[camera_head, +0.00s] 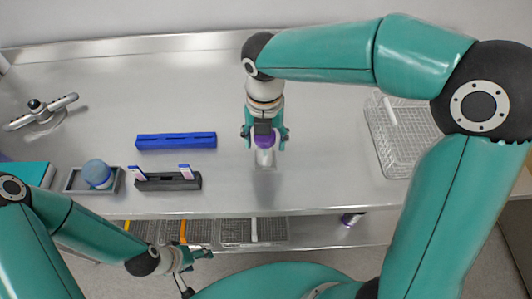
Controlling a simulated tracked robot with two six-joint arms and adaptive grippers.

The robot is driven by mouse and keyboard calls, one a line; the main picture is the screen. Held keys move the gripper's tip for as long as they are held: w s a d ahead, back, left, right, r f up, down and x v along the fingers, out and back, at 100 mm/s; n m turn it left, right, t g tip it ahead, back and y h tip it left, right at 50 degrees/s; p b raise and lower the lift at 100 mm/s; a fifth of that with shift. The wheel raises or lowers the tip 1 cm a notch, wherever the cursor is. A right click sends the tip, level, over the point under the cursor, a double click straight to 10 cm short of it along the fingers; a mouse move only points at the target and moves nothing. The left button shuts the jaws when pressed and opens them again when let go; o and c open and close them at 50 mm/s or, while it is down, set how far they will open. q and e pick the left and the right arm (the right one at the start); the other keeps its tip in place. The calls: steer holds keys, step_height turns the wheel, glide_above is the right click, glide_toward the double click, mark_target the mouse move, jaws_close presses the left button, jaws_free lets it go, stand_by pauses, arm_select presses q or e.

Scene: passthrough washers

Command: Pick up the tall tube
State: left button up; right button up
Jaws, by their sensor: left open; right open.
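A tube with a purple cap (264,141) and a pale body (265,158) stands on the metal table, in the middle of the head view. My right gripper (265,135) is above and around its cap, pointing down, with its fingers open on either side. I cannot tell whether the fingers touch the cap. My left gripper (194,253) is open and empty, low in front of the table's front edge. Another small item with a purple part (350,219) lies on the lower shelf at the right.
On the table are a blue rack (176,141), a black holder (167,181) with two pale pieces, a grey tray (71,181) with a blue round object (97,173), a wire basket (395,150) and a metal fixture (40,114). More baskets (254,231) sit below. The table's back middle is clear.

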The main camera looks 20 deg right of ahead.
steer(key=shift+f, duration=0.8)
jaws_close()
steer(key=shift+r, duration=0.1)
